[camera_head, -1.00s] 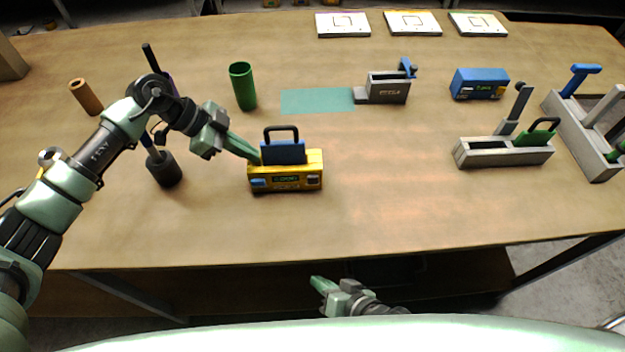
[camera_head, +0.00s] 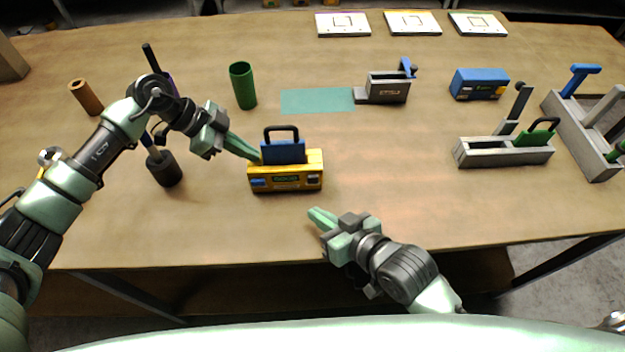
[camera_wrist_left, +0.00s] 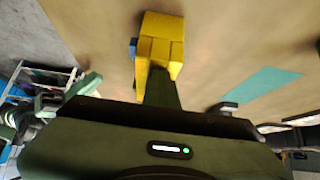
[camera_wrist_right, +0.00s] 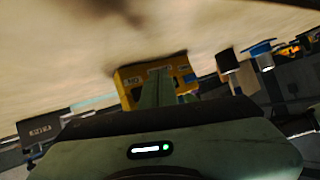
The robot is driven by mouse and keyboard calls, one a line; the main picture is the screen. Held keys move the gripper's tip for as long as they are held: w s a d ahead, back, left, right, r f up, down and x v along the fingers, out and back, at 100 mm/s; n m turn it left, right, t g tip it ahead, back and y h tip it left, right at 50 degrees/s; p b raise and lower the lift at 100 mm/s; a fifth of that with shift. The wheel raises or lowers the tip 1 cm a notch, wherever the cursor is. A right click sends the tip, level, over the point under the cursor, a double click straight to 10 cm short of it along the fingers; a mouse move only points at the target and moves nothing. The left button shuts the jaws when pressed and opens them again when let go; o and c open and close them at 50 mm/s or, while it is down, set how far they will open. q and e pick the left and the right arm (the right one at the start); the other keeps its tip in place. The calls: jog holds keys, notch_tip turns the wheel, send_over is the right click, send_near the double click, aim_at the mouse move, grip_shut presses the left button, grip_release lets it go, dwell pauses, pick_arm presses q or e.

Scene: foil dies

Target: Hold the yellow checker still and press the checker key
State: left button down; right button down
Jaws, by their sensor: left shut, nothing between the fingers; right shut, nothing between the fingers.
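The yellow checker (camera_head: 286,172) stands on the table with a blue block with a dark handle (camera_head: 283,147) set in its top. The checker (camera_wrist_left: 162,38) also lies right before the fingers in the left wrist view. My right gripper (camera_head: 312,213) is shut and empty, in front of the checker and apart from it. The checker (camera_wrist_right: 128,88) is ahead in the right wrist view.
A green cup (camera_head: 243,88), a dark round holder (camera_head: 164,170) and a brown tube (camera_head: 86,97) stand at left. A teal mat (camera_head: 317,101), grey checker-like device (camera_head: 388,88), blue box (camera_head: 479,84) and grey tray (camera_head: 503,153) lie right and behind.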

pick_arm(q)
jog(key=shift+s+f, duration=0.15)
jog(key=shift+f, duration=0.3)
pick_arm(e)
jog(key=shift+w, duration=2.35)
jog(key=shift+w+f, duration=0.1)
jog(key=shift+w, duration=0.9)
dwell(0.4)
jog(key=shift+s, duration=0.95)
jog(key=shift+s, duration=3)
pick_arm(q)
jog(key=shift+r, duration=0.15)
